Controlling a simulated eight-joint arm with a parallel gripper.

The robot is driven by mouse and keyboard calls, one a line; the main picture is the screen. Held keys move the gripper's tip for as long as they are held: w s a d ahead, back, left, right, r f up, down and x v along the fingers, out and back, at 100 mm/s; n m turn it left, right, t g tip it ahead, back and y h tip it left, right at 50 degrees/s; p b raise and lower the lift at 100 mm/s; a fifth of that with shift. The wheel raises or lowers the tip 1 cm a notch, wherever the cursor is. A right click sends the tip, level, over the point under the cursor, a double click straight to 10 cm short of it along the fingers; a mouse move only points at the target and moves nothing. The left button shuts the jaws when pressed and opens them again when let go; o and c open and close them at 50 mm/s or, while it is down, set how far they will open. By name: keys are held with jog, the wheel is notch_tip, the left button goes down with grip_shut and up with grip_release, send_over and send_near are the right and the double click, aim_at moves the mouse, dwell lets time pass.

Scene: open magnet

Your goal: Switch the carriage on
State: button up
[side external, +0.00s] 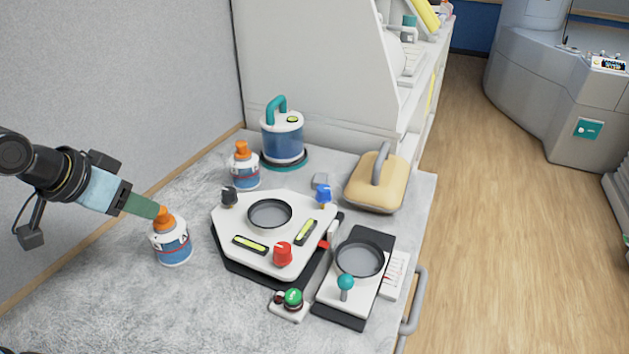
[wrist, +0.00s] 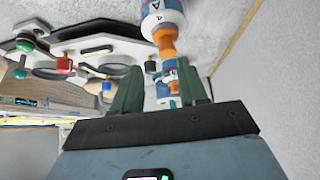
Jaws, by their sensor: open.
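The pictures do not label which unit is the carriage. A white panel (side external: 235,215) on a black base carries a round grey dish, a black knob (side external: 229,196), a blue knob (side external: 324,193), a red knob (side external: 283,252) and two yellow-green displays. Right of it, a smaller unit (side external: 335,296) has a round dish and a teal ball lever (side external: 345,283). A small plate in front holds a green knob (side external: 293,297), also seen in the wrist view (wrist: 24,45). My gripper (side external: 157,210) is open, its green fingers (wrist: 160,85) beside the front bottle's orange cap; contact is unclear.
The front bottle (side external: 172,246) stands left of the panel. Another orange-capped bottle (side external: 243,172) and a blue canister with a teal handle (side external: 283,138) stand behind. A tan handled block (side external: 375,182) is at the back right. The front-left tabletop (side external: 120,310) is clear.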

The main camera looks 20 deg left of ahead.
jog(key=shift+w+d, duration=0.1)
jog(key=shift+d, duration=0.25)
jog(key=shift+c, duration=1.2)
jog(key=d, duration=0.1)
jog(key=d+m, duration=0.2)
jog(key=shift+w+d+r+h, duration=0.15)
jog(key=shift+w+r+h, duration=0.15)
jog(key=shift+w, duration=0.05)
jog(key=c, duration=0.5)
jog(key=d+m+h, duration=0.1)
jog(key=d+m, duration=0.4)
jog(key=d, duration=0.5)
jog(key=shift+w+d+r+g, duration=0.15)
jog(key=shift+r+g, duration=0.25)
jog(key=shift+r, duration=0.05)
jog(key=s+d+m, duration=0.3)
jog(key=d+m, duration=0.1)
jog(key=d, duration=0.4)
jog(key=s+d+m+h, duration=0.1)
jog(key=s+d+m, duration=0.2)
jog(key=d, duration=0.5)
jog(key=shift+s+r+m+h, duration=0.15)
jog(key=shift+m+h, duration=0.15)
jog(key=shift+m, duration=0.1)
